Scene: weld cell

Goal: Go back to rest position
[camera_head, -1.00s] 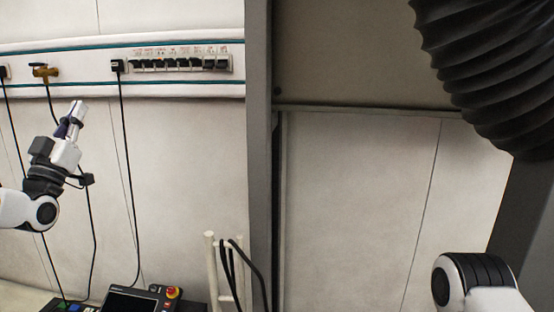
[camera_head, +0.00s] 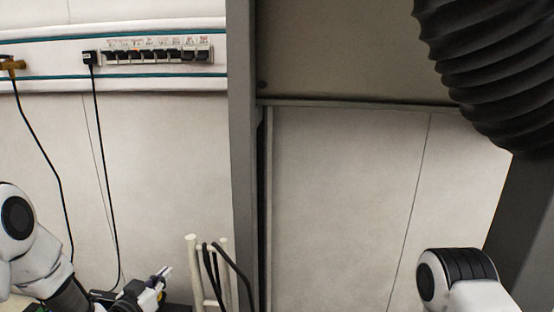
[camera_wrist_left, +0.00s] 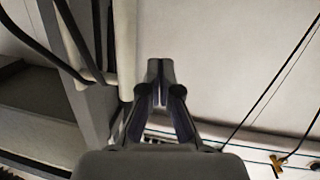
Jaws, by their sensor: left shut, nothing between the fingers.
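My left gripper (camera_head: 163,274) is low at the left of the head view, in front of the wall and to the left of a white rack. Its fingers also show in the left wrist view (camera_wrist_left: 160,82), where they are closed together with nothing between them. My left arm comes in from the left edge and slopes down to it. My right arm shows only as a white and black joint at the lower right of the head view. The right gripper is out of the picture.
The white rack (camera_head: 194,262) with black cables stands close to the right of the left gripper. A grey post (camera_head: 243,150) rises behind it. A socket strip (camera_head: 155,57) runs along the wall. A ribbed black hose (camera_head: 490,70) hangs at upper right.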

